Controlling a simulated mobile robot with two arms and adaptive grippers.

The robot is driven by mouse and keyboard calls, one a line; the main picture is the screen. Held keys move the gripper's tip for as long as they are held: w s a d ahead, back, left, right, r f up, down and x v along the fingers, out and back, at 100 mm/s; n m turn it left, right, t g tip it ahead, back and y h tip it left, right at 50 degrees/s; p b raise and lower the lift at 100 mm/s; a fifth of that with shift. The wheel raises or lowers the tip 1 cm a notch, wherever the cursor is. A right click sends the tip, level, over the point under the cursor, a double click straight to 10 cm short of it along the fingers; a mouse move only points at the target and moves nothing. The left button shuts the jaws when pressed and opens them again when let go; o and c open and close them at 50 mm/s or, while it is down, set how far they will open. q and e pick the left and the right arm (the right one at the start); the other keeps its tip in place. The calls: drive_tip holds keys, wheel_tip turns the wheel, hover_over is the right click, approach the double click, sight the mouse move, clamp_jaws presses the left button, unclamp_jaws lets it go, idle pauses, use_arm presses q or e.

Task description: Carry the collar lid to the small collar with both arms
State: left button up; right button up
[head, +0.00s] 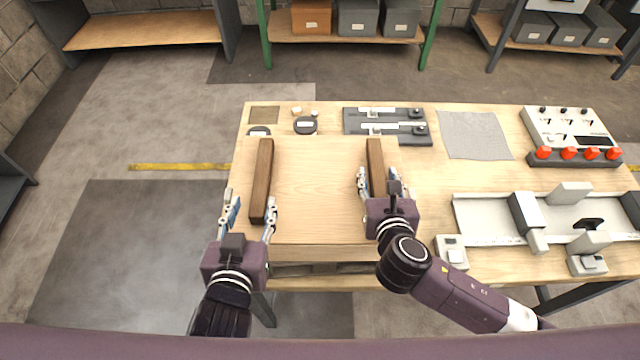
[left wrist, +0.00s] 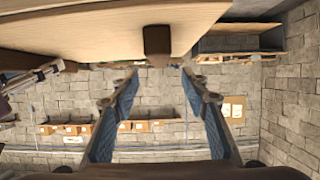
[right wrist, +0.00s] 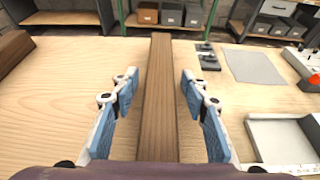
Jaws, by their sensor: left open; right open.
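The collar lid (head: 318,190) looks like a light wooden panel with two dark wooden bars, at the near left of the table. My left gripper (head: 250,206) is open at the near end of the left bar (head: 262,180). In the left wrist view, that bar's end (left wrist: 157,45) shows just beyond the open fingertips. My right gripper (head: 379,180) is open, with its fingers on either side of the right bar (head: 375,153). In the right wrist view, gaps show between the fingers and this bar (right wrist: 160,95). I cannot make out the small collar.
On the table (head: 430,185) are black fixtures (head: 385,128), a grey mat (head: 475,135), a control box with red knobs (head: 570,130) and a white tray fixture (head: 485,220) right of my right gripper. Shelves stand behind. The floor left of the table is clear.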

drive_tip(key=v, duration=1.1)
drive_tip(key=shift+s+r, duration=0.15)
drive_tip(key=shift+s, duration=0.2)
